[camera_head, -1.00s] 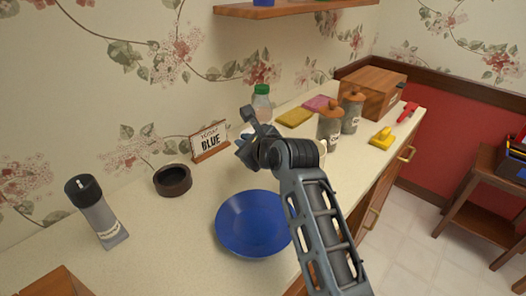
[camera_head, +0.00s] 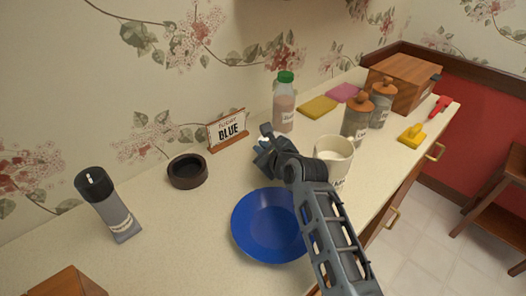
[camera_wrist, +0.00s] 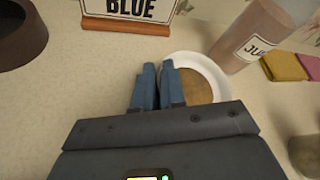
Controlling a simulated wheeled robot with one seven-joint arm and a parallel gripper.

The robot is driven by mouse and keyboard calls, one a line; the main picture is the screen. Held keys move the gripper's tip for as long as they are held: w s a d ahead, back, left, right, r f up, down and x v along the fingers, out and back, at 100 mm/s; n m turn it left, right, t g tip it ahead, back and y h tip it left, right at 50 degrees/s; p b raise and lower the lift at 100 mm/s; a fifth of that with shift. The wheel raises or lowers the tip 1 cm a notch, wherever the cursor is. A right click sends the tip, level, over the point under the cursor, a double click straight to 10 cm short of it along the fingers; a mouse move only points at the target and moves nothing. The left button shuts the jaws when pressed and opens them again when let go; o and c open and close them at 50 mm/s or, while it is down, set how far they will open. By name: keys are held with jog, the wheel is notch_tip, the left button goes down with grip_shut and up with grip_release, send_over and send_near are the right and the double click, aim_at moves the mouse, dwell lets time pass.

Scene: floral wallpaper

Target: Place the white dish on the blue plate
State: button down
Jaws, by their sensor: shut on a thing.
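The blue plate (camera_head: 262,240) lies on the counter in the head view, partly behind my arm, and looks empty. My gripper (camera_head: 262,140) is behind and above it, over the counter. In the wrist view the white dish (camera_wrist: 218,72) is round with a pale rim and a brownish middle. The fingers of my gripper (camera_wrist: 158,82) are nearly together at its left rim, shut on it. The front of the dish is hidden by the gripper body. In the head view I cannot make out the dish; my gripper and arm cover that spot.
A white mug (camera_head: 334,150) stands right of my arm. A green-capped bottle (camera_head: 285,105) and a BLUE sign (camera_head: 228,130) stand behind my gripper. A dark round bowl (camera_head: 187,172) and a grey bottle (camera_head: 108,208) are to the left.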

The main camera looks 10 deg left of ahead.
jog(key=shift+f, duration=0.5)
jog(key=c, duration=1.2)
grip_release()
jog(key=shift+f, duration=0.1)
